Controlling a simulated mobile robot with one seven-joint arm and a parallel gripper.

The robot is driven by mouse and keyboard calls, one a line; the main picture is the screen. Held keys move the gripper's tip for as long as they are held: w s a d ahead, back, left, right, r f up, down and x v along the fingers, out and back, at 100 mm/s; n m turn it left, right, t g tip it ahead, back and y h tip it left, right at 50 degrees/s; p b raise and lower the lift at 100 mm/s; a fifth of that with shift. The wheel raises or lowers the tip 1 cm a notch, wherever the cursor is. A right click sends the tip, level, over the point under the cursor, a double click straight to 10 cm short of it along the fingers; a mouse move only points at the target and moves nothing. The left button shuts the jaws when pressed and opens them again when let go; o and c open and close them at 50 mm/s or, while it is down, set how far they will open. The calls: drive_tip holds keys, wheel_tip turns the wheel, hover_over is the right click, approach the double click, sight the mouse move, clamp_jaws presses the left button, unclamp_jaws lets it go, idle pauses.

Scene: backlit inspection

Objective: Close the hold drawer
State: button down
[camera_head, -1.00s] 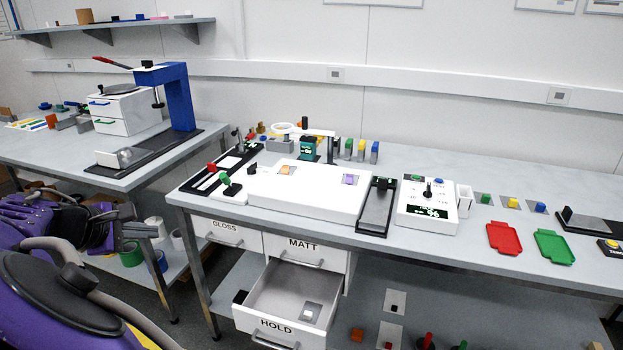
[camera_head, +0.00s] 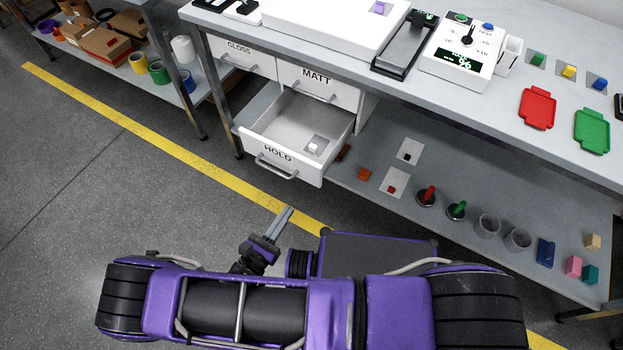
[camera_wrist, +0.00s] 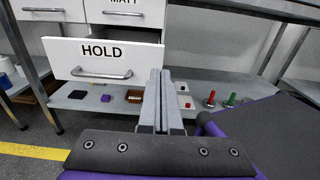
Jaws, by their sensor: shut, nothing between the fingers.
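The HOLD drawer (camera_head: 262,156) is pulled out below the MATT drawer (camera_head: 318,84). A small white piece (camera_head: 313,146) on a grey patch lies inside it. Its front with a bar handle (camera_wrist: 101,75) also shows in the wrist view, left of my fingers. My gripper (camera_head: 284,217) is shut and empty, in front of and below the drawer front, apart from it in the head view. In the wrist view my gripper (camera_wrist: 161,78) points forward, with its fingertips by the right edge of the drawer front. Whether they touch it cannot be told.
The GLOSS drawer (camera_head: 239,54) is shut beside the MATT drawer. A lower shelf (camera_head: 455,180) with cups and small blocks runs right of the drawer. A table leg (camera_head: 218,92) stands at left. Floor in front is clear, crossed by a yellow line (camera_head: 168,137).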

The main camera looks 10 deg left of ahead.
sight(317, 168)
drive_tip(key=x, duration=1.3)
drive_tip(key=shift+w+d+r+p, duration=0.1)
drive_tip(key=shift+w+d+p, duration=0.05)
drive_tip(key=shift+w+p, duration=0.25)
drive_tip(key=b+x, duration=0.4)
drive_tip(key=x, duration=1.5)
drive_tip(key=shift+s, duration=0.15)
